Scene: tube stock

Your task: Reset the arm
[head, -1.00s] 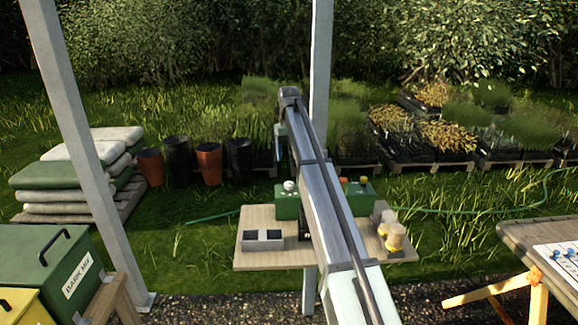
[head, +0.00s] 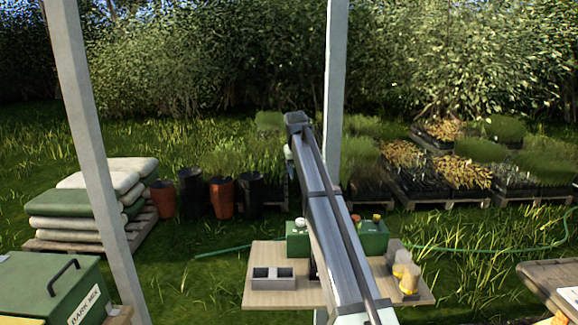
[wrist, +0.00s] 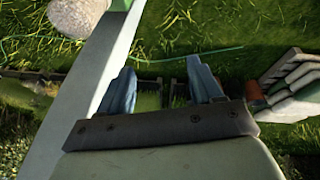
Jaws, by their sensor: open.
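My arm (head: 335,230) reaches up and away across the middle of the head view, above the small table. My gripper (wrist: 162,88) shows in the wrist view with its two bluish fingers spread apart and nothing between them. Grass and the green hose lie in the background beyond the fingers. In the head view the fingertips are too small to make out.
The small table (head: 268,297) bears a grey two-cell tray (head: 273,278), a green box (head: 374,238) and yellowish items (head: 406,277). Posts stand left (head: 92,150) and behind my arm (head: 336,90). Stacked sacks (head: 70,205) and a green bin (head: 50,288) are left.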

